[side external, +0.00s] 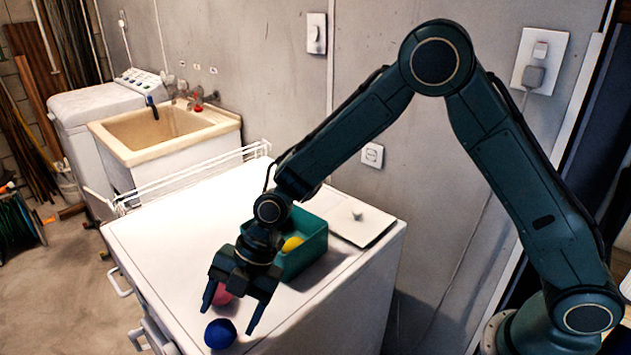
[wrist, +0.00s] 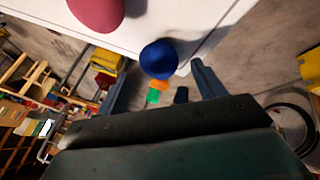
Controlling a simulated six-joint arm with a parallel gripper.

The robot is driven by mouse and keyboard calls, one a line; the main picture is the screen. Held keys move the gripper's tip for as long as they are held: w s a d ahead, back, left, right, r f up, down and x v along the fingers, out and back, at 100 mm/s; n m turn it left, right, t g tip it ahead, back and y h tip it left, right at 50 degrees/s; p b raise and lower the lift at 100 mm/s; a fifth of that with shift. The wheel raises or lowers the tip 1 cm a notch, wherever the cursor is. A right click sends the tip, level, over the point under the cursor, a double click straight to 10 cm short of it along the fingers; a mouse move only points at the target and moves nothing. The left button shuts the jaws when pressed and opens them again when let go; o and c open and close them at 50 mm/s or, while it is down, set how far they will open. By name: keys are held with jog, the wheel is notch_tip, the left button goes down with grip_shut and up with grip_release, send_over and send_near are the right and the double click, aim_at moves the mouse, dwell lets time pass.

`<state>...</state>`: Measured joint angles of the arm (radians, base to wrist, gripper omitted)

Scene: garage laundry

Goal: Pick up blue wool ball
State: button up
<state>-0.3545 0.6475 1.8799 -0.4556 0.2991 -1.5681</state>
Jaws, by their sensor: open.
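The blue wool ball (side external: 220,333) rests on the white worktop near its front edge. It also shows in the wrist view (wrist: 158,59), at the top middle, close to the worktop's edge. My gripper (side external: 230,318) is open and points down over the worktop, its two fingers apart. In the side view the ball appears at or just below the fingertips, with nothing held. In the wrist view the fingers (wrist: 160,85) stand to either side below the ball. I cannot tell the exact height gap between fingertips and ball.
A pink-red ball (side external: 222,295) lies behind my gripper, partly hidden by a finger; it is large in the wrist view (wrist: 97,12). A teal bin (side external: 304,262) holding a yellow item (side external: 292,244) stands behind. A white board (side external: 362,224) lies at the back right. The worktop's left (side external: 160,245) is clear.

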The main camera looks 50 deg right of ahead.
aim_at(224, 325)
jog(key=shift+x, duration=1.8)
jog(key=shift+a+r, duration=0.1)
jog(key=shift+r, duration=0.05)
jog(key=c, duration=1.1)
